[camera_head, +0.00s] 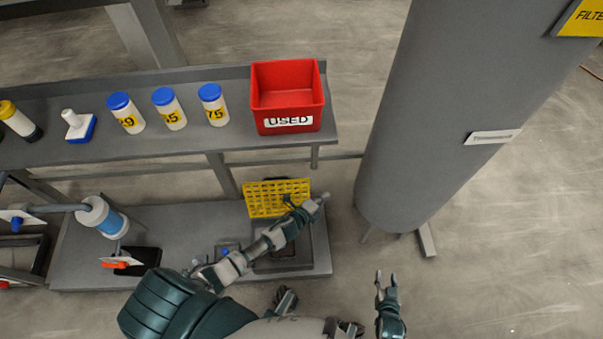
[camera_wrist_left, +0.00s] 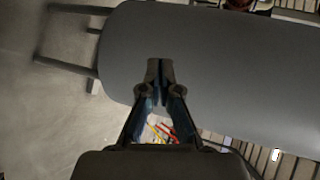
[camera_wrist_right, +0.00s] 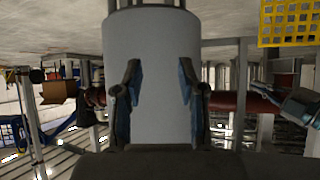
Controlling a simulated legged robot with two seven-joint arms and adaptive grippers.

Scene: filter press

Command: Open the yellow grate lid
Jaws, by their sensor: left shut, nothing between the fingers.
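The yellow grate lid (camera_head: 268,197) stands tilted up at the back edge of a dark open basin (camera_head: 306,250) in the low grey bench. The lid also shows at the top right of the right wrist view (camera_wrist_right: 290,22). My left gripper (camera_head: 322,197) is shut and empty just right of the lid; its forearm crosses in front of the lid's lower right part and the basin. I cannot tell whether the arm touches the lid. In the left wrist view the closed fingertips (camera_wrist_left: 153,68) meet. My right gripper (camera_head: 387,281) is open and empty, low and right of the bench.
A large grey cylinder (camera_head: 440,110) stands right of the bench, close to my left gripper. A shelf above the bench holds a red USED bin (camera_head: 287,88) and several blue-capped bottles (camera_head: 168,108). A blue filter unit (camera_head: 104,217) sits at the bench's left.

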